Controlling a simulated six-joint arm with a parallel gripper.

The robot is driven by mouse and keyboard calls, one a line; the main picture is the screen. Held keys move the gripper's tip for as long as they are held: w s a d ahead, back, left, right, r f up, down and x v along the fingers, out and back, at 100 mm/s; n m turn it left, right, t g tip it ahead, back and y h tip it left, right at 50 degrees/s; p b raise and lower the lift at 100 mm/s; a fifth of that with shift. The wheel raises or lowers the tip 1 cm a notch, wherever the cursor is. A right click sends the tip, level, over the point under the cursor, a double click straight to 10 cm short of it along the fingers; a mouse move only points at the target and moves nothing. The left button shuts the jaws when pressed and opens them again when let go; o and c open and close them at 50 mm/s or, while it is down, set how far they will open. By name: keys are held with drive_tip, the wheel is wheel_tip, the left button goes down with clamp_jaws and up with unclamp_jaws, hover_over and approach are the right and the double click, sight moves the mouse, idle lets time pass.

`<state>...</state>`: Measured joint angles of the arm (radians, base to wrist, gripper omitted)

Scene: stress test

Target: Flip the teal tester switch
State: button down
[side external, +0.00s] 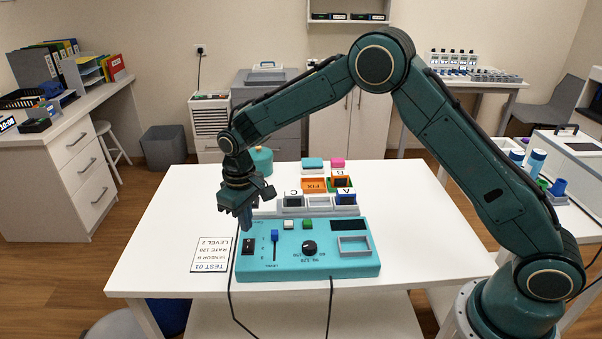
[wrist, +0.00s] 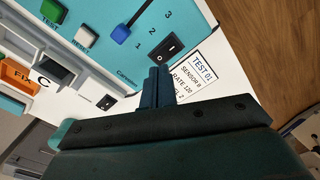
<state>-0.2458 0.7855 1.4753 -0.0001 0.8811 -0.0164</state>
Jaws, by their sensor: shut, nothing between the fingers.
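The teal tester (side external: 350,268) lies on the white table with its controls facing up. Its black rocker switch (side external: 248,246) is at the panel's left end; the wrist view also shows the switch (wrist: 166,46). Which way the rocker is tipped is too small to tell. My gripper (side external: 246,224) is shut and empty, pointing down over the tester's back left corner, just behind the switch. In the wrist view the closed fingertips (wrist: 158,70) appear right beside the switch; contact cannot be told.
On the panel are a blue slider (side external: 275,236), a white button (side external: 289,224), a green button (side external: 307,224) and a black knob (side external: 309,247). A printed card (side external: 211,255) lies left of the tester. Trays with lettered blocks (side external: 318,200) stand behind it. Cables hang off the front.

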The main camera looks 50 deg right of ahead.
drive_tip(key=shift+r, duration=1.6)
drive_tip(key=shift+r, duration=0.1)
wheel_tip(320, 180, up, 11)
drive_tip(key=t, duration=0.1)
hover_over(250, 240)
drive_tip(key=s+d, duration=0.4)
drive_tip(key=s, duration=0.2)
drive_tip(key=s+d+r+m+t, duration=0.1)
drive_tip(key=s+d+r+t, duration=0.1)
drive_tip(key=s+d+r, duration=0.4)
drive_tip(key=s+d+r+m+t, duration=0.1)
drive_tip(key=s, duration=1)
drive_tip(key=s+d+r+m+t, duration=0.1)
drive_tip(key=s, duration=1)
drive_tip(key=shift+s+d+t, duration=0.2)
drive_tip(key=shift+d+t, duration=0.1)
drive_tip(key=shift+d, duration=0.1)
